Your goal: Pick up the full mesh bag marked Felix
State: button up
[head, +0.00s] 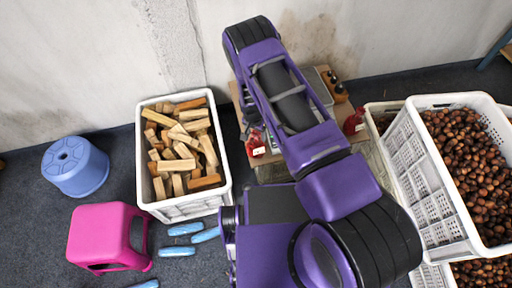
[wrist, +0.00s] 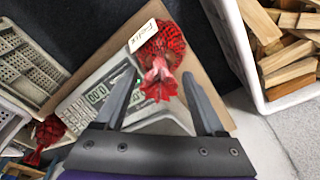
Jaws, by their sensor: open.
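A red mesh bag (wrist: 162,48) with a cream tag (wrist: 150,36) that seems to read Felix lies on a brown board beside a scale. Its gathered red neck (wrist: 158,84) points toward my gripper (wrist: 160,74). My gripper is open, with one finger on each side of the neck in the wrist view; I cannot tell the height gap. In the head view a red bag with a pale tag (head: 255,138), likely the same one, shows left of my arm. My arm hides my gripper there.
The scale (wrist: 92,98) reads zeros. Another red bag (wrist: 47,130) lies at its far side. A white crate of wood blocks (head: 226,190) stands left of the table, and chestnut crates (head: 415,160) stand right. A pink stool (head: 105,232) and a blue stool (head: 75,168) are further left.

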grip_shut()
dwell(1.4)
